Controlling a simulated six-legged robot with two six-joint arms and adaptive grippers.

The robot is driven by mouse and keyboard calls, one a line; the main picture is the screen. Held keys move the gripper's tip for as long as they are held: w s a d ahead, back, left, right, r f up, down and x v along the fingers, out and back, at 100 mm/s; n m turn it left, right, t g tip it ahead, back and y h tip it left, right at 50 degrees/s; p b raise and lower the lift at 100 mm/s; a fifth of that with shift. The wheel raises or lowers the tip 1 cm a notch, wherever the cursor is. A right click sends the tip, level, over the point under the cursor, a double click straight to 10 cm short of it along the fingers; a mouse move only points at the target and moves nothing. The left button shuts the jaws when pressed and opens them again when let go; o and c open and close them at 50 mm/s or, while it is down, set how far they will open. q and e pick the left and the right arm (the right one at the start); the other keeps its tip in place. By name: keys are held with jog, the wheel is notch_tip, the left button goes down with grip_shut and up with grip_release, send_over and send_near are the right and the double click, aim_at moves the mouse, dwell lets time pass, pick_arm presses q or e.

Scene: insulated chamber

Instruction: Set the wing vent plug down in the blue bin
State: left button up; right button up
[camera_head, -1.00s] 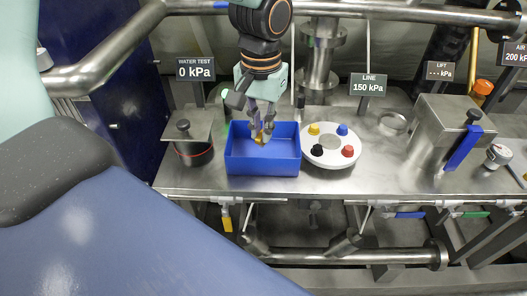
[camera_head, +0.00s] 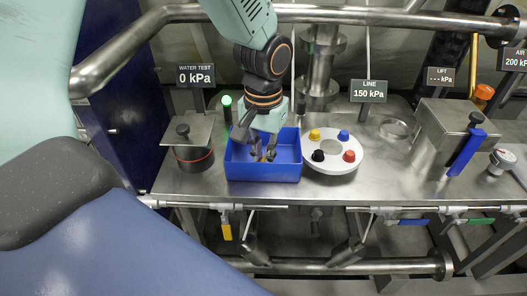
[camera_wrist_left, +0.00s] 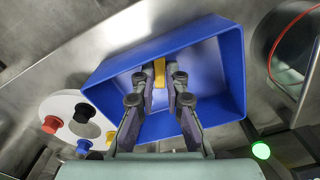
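The blue bin (camera_head: 264,173) stands on the steel bench, and it fills the middle of the left wrist view (camera_wrist_left: 222,55). My left gripper (camera_head: 262,155) points down into the bin. In the left wrist view its fingers (camera_wrist_left: 159,76) are spread. A small yellow piece, seemingly the wing vent plug (camera_wrist_left: 160,72), lies between and just beyond the fingertips, with gaps on both sides. In the head view the plug (camera_head: 264,158) is small and partly hidden by the fingers, low in the bin. My right gripper is not in view.
A white disc (camera_head: 333,166) with yellow, blue, black and red knobs sits close to the bin's right. A lidded steel pot (camera_head: 193,160) stands at its left. A lit green lamp (camera_head: 227,101) is behind. A steel box (camera_head: 437,137) with a blue handle is farther right.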

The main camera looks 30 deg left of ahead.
aim_at(263, 159)
pick_arm(q)
jog(key=o, duration=0.3)
jog(key=shift+o, duration=0.4)
jog(key=shift+r, duration=0.1)
jog(key=shift+w+r, duration=0.1)
jog(key=shift+r, duration=0.1)
notch_tip(263, 159, up, 12)
jog(key=p, duration=0.4)
jog(key=shift+f, duration=0.1)
